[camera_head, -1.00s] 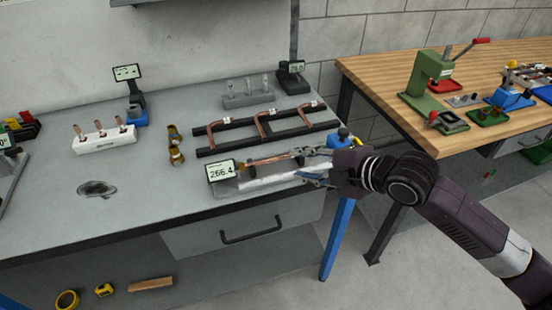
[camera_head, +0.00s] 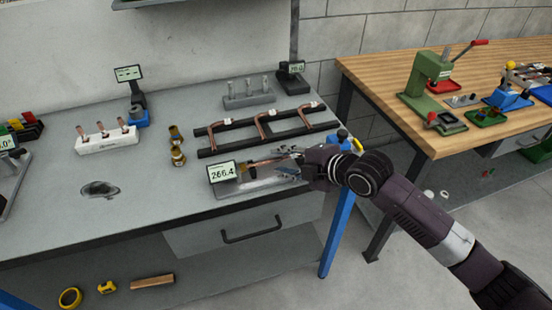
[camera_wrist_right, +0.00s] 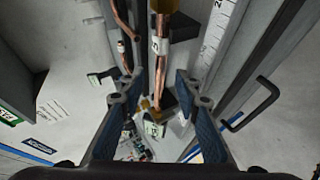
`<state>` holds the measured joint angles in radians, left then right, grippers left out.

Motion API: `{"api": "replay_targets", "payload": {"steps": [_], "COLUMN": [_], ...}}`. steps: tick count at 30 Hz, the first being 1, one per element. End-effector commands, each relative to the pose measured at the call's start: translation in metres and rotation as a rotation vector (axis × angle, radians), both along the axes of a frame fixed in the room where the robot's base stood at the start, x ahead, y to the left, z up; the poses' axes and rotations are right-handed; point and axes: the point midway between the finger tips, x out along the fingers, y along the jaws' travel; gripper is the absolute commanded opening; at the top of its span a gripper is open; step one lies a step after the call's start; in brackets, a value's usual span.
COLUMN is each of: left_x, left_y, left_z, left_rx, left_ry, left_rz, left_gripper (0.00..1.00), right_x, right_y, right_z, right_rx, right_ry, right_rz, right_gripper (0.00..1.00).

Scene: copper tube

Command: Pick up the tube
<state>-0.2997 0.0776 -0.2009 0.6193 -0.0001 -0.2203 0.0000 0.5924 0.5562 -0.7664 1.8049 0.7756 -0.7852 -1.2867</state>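A copper tube (camera_head: 266,162) lies on a grey measuring stand with a small display. In the right wrist view, the tube (camera_wrist_right: 160,62) has a white label and runs between the fingers. My right gripper (camera_head: 288,165) reaches in from the right, over the right end of the tube. In the wrist view its blue-padded fingers (camera_wrist_right: 160,88) are apart, one on each side of the tube, with gaps visible. Part of the tube is hidden behind the gripper in the head view. My left gripper is not in view.
A black rack (camera_head: 230,140) with bent copper tubes lies just behind the stand. A wooden bench (camera_head: 385,85) is at the right.

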Motion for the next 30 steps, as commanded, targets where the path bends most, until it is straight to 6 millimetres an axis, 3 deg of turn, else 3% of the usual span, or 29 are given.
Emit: {"api": "replay_targets", "payload": {"steps": [2, 10, 23, 30], "left_x": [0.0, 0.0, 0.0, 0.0], "left_y": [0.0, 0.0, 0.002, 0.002], "left_z": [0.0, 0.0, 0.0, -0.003], "left_rx": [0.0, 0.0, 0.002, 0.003], "left_ry": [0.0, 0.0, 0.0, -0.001], "left_rz": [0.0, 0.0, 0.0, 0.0], "left_gripper": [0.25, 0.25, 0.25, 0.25], "right_x": [0.0, 0.0, 0.0, 0.001], "right_y": [0.0, 0.0, 0.0, -0.001], "right_z": [0.0, 0.0, 0.002, 0.023], "right_rx": [0.0, 0.0, 0.001, 0.001], "right_ry": [0.0, 0.0, -0.001, -0.006], "right_rz": [0.0, 0.0, 0.0, 0.0], "right_gripper": [0.3, 0.01, 0.0, 0.0]}}
